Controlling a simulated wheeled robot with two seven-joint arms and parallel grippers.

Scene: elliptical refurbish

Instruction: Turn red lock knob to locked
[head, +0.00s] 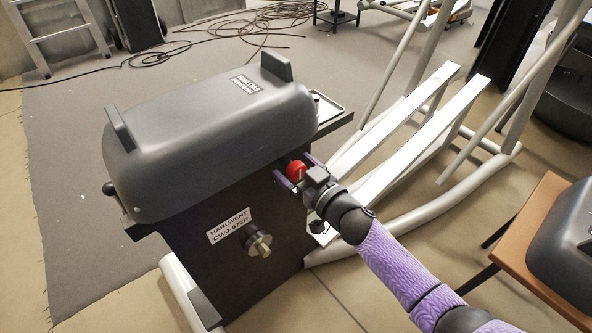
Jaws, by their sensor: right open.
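The red lock knob (296,170) sits on the dark side panel of the grey-topped machine (207,125), near its right end under the cover. My right gripper (292,175) is open, with its purple fingers on either side of the red knob. I cannot tell whether the fingers touch it. A small light mark shows on the knob, but its lock position is too small to read. My left gripper is not in view.
A small tray (325,108) is behind the machine. White rails (420,130) stand to the right, and an orange-brown table (525,235) is at far right.

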